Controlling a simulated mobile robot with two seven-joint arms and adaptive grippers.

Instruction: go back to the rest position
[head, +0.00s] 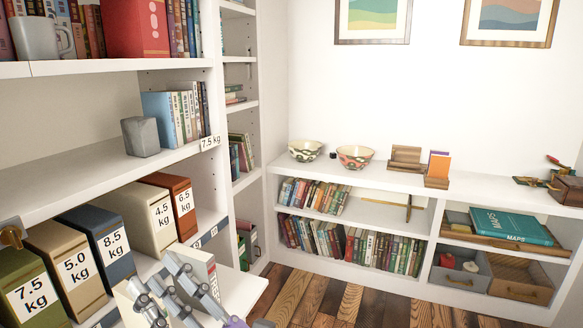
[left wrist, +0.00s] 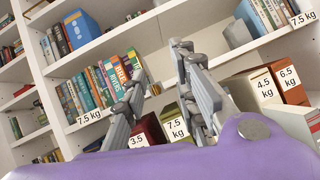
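My left gripper (head: 168,284) is at the bottom of the head view, in front of the lower shelf with the weight-labelled boxes. In the left wrist view (left wrist: 160,62) its two grey fingers stand apart with nothing between them, facing the bookcase. The purple wrist housing fills the bottom of that view. Pale boxes stand partly hidden behind the gripper in the head view. My right gripper shows in neither view.
The labelled boxes include a green 7.5 kg box (head: 33,289) and a blue 8.5 kg box (head: 98,246). A grey block (head: 140,137) is on the shelf above. A low white bookcase (head: 463,188) with bowls stands at the back. Wooden floor (head: 325,297) lies clear before it.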

